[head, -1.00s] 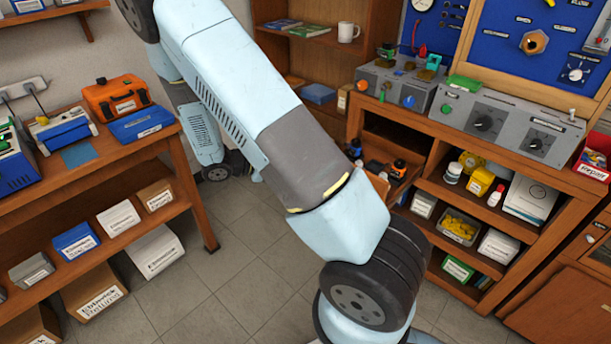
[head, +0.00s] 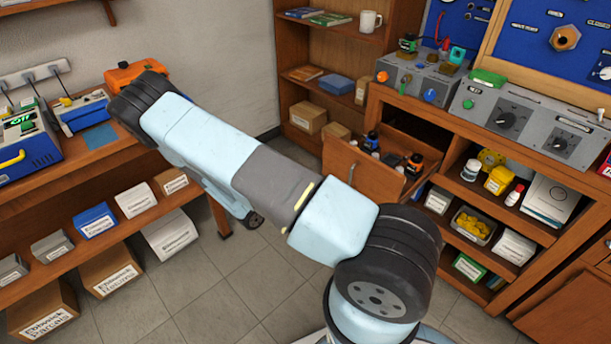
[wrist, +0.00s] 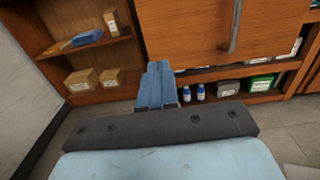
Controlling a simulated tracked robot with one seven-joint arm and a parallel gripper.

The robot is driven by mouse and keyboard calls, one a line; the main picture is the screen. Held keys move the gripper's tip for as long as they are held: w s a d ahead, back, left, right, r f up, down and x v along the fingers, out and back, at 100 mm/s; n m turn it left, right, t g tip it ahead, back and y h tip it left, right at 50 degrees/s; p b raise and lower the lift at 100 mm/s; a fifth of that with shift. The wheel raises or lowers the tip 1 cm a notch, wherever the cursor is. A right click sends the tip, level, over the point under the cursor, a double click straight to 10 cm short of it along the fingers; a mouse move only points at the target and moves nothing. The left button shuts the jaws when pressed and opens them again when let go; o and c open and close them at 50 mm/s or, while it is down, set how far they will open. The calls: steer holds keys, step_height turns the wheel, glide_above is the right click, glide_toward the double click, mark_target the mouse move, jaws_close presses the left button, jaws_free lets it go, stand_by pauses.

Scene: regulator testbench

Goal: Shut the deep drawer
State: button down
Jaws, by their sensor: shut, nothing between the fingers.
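The wooden drawer (head: 361,177) stands pulled out at the left end of the bench in the head view. Its front faces left and down, and several dark bottles (head: 371,141) show inside. In the wrist view its broad wooden front (wrist: 185,28) fills the upper middle, with a grey bar handle (wrist: 236,26). My gripper (wrist: 158,68) is shut and empty. Its blue fingers overlap the lower left part of the drawer front in that view; I cannot tell whether they touch it. In the head view my arm hides the fingers.
The bench shelves (head: 463,205) right of the drawer hold bottles, boxes and a bin. A bookcase (head: 303,60) with cartons stands behind and left of the drawer. A side table (head: 130,158) is at the left. Tiled floor (head: 235,285) lies open between them.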

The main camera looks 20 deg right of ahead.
mark_target(329, 160)
steer(key=x, duration=1.3)
